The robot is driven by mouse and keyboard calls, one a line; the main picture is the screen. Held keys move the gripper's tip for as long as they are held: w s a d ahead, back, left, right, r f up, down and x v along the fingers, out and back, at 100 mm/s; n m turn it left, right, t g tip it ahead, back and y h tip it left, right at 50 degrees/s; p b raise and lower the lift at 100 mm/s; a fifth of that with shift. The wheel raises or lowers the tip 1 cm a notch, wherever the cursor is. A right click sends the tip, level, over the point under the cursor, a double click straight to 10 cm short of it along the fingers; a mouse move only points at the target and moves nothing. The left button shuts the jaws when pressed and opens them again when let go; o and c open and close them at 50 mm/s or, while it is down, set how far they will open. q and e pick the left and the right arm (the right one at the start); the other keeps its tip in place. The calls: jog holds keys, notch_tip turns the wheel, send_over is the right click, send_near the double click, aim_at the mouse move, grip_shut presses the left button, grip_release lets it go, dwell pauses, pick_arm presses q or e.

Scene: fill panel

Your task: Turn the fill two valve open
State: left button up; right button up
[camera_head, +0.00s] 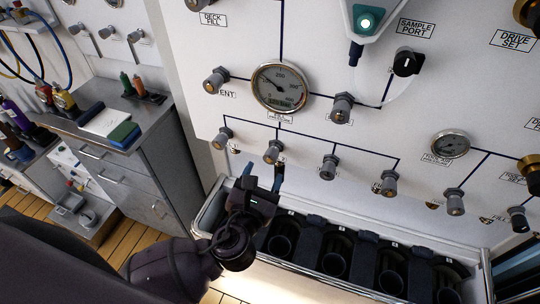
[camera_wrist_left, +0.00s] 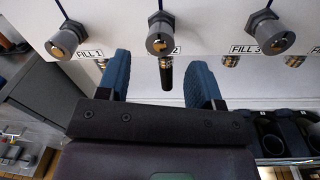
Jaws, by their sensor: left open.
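The fill two valve is a grey cylindrical knob (camera_head: 273,152) on the white panel, second from left in the lower row. In the left wrist view the same knob (camera_wrist_left: 161,33) has a brass-coloured centre and partly covers its label, of which a "2" shows. My left gripper (camera_head: 263,174) is open and empty, just below this knob. In the left wrist view its two blue fingers (camera_wrist_left: 160,65) stand apart on either side of a dark spout (camera_wrist_left: 166,73) under the knob. I cannot tell whether they touch anything. My right gripper is not in view.
The fill one knob (camera_wrist_left: 65,38) and fill three knob (camera_wrist_left: 268,33) flank it closely. A tray rack with dark bottle holders (camera_head: 336,262) stands below the panel. A pressure gauge (camera_head: 280,87) is above. A grey cabinet (camera_head: 135,150) stands at the left.

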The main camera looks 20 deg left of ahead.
aim_at(270, 160)
pick_arm(q)
jog(key=shift+w, duration=2.8)
jog(key=c, duration=0.9)
jog(key=shift+n, duration=0.3)
